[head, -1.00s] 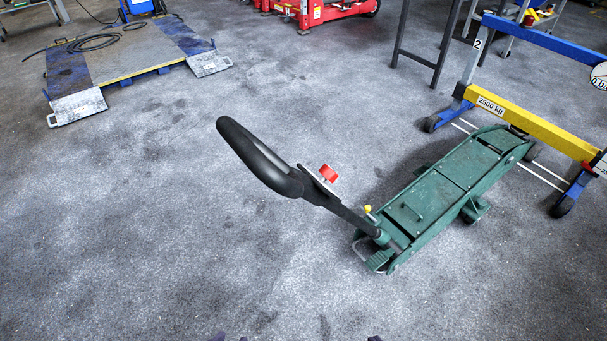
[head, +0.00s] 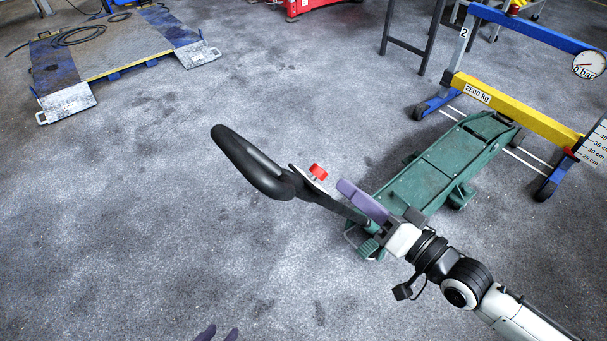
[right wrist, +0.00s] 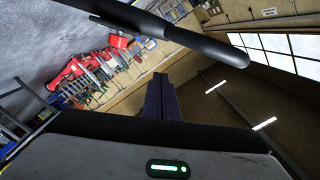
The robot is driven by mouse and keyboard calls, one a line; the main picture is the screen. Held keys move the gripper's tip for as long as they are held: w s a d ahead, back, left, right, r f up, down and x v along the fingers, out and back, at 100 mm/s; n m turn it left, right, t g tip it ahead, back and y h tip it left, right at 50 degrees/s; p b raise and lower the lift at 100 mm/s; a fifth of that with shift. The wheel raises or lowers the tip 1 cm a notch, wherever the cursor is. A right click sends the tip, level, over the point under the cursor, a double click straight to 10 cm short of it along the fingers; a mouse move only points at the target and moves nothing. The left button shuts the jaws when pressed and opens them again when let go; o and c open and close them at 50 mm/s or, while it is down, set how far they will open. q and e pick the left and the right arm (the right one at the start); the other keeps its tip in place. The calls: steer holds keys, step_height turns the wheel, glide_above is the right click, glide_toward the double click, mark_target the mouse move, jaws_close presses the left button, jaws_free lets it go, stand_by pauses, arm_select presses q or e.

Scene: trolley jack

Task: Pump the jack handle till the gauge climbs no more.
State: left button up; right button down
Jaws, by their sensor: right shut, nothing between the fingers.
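The green trolley jack (head: 440,170) stands on the floor, its black handle (head: 255,165) rising toward the upper left, with a red knob (head: 318,171) on it. The jack's head end is at the yellow beam (head: 530,118) marked 2500 kg. The round gauge (head: 589,64) reads 0 bar. My right gripper (head: 348,190) is shut and empty, in front of the lower handle in the picture; contact cannot be told. In the right wrist view its purple fingers (right wrist: 161,80) are together below the dark handle bar (right wrist: 185,33).
A height scale (head: 594,145) in cm stands at the right of the blue-legged frame. A low platform (head: 115,52) with ramps lies at the far left. Red equipment (head: 305,8) stands at the back. The grey floor left of the jack is clear.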

steer(key=shift+w+a, duration=0.1)
glide_above(303, 178)
steer(key=v, duration=0.3)
steer(key=shift+f, duration=0.3)
arm_select(q)
steer(key=shift+w+d+r+p, duration=0.15)
steer(key=shift+r+p, duration=0.15)
steer(key=shift+r, duration=0.1)
arm_select(e)
steer(key=shift+s+a+f, duration=0.4)
steer(key=shift+a+f, duration=0.1)
steer(key=shift+f, duration=0.2)
steer(key=shift+s+a+f, duration=0.4)
steer(key=shift+a+f, duration=0.05)
steer(key=shift+f, duration=0.25)
